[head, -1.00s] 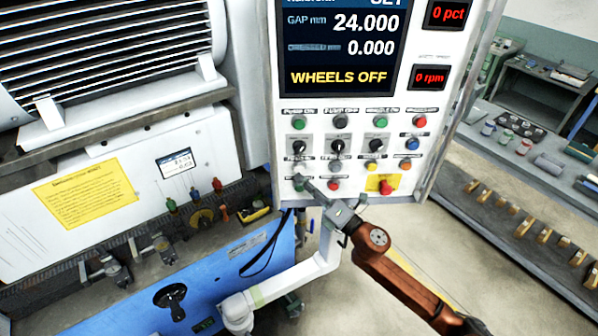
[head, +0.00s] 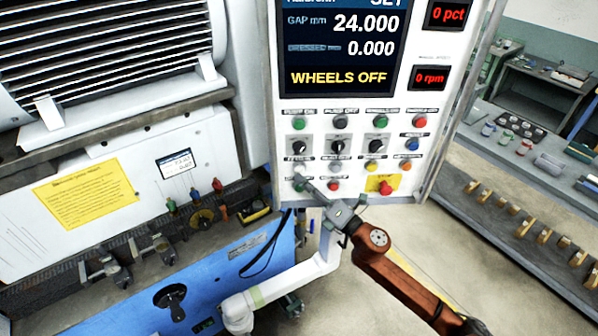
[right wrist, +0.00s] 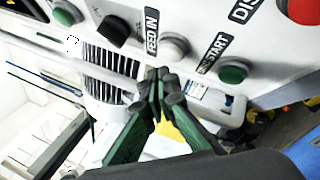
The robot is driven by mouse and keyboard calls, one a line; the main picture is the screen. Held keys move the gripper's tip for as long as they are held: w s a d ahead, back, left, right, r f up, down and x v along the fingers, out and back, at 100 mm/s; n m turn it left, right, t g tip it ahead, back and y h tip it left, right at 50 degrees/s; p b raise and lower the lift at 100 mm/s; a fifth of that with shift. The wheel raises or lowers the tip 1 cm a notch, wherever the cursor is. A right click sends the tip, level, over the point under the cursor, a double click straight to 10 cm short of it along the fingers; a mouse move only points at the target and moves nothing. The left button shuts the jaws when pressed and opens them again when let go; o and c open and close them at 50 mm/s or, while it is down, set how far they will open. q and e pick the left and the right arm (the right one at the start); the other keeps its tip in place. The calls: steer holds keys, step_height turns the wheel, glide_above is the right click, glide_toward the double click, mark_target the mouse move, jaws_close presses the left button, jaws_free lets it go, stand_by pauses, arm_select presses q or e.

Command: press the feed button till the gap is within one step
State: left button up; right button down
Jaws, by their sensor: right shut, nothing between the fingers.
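The control panel (head: 345,140) faces me with its display (head: 340,45), which reads GAP mm 24.000, a second line 0.000, and WHEELS OFF. The pale FEED IN button (head: 299,169) is in the left column below the knobs; it also shows in the right wrist view (right wrist: 174,46). My right gripper (head: 306,183) is shut and empty, its tips just below that button. In the right wrist view the fingertips (right wrist: 161,76) are close to the button; I cannot tell whether they touch it. My left gripper is not in view.
A green START button (right wrist: 234,72) lies close beside the FEED IN button. A red button on a yellow plate (head: 386,187) is at the panel's lower right. The grinder's blue base (head: 225,275) stands at left, a shelf with several parts (head: 520,215) at right.

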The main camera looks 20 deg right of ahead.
steer(key=shift+w, duration=0.2)
steer(key=shift+w+d, duration=0.1)
steer(key=shift+w, duration=0.2)
steer(key=shift+w+d, duration=0.15)
steer(key=shift+w, duration=0.35)
stand_by(0.9)
steer(key=shift+s, duration=0.1)
steer(key=shift+s+a, duration=0.2)
steer(key=shift+s, duration=0.65)
steer(key=s, duration=0.2)
steer(key=s+a+p, duration=0.1)
steer(key=s, duration=0.2)
steer(key=shift+a, duration=0.1)
